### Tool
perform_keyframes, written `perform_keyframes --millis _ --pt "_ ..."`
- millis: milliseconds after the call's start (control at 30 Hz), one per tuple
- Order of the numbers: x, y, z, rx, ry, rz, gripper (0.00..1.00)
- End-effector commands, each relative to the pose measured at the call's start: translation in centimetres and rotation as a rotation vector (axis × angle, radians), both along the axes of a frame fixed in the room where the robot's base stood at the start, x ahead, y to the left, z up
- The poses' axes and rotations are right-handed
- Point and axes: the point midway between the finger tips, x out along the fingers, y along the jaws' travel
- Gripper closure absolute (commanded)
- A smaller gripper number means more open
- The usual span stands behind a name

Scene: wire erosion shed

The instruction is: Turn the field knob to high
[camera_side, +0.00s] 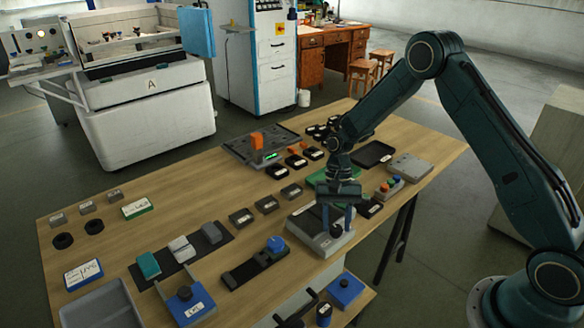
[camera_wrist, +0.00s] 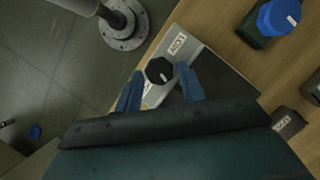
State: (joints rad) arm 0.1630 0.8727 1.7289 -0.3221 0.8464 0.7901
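The knob (camera_wrist: 160,70) is black and round, on a light grey box with a sloped top (camera_side: 312,236); it also shows in the side view (camera_side: 336,230). A white label with dark letters (camera_wrist: 178,44) lies on one side of the knob, and another pale label (camera_wrist: 152,94) on the other; I cannot read them surely. My gripper (camera_side: 337,221) points down over the box. Its two blue fingers stand apart on either side of the knob, with gaps visible in the wrist view (camera_wrist: 160,76). Which way the knob points is unclear.
A black base with a blue knob (camera_side: 275,244) stands to the left. Small dark labelled blocks (camera_side: 241,217) lie behind it. A box with coloured buttons (camera_side: 389,188) and a black tray (camera_side: 373,154) are to the right. The table's front edge is close to the grey box.

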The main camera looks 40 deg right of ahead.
Motion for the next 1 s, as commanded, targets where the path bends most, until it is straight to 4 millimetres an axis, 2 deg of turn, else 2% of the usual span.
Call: perform_keyframes --millis 167,367,1000 --pt "0.2 -0.1 0.5 0.000 0.000 0.000 0.60" --pt "0.7 -0.6 2.1 0.000 -0.003 0.000 0.60" --pt "3.5 -3.2 11.3 0.001 -0.003 -0.001 0.60"
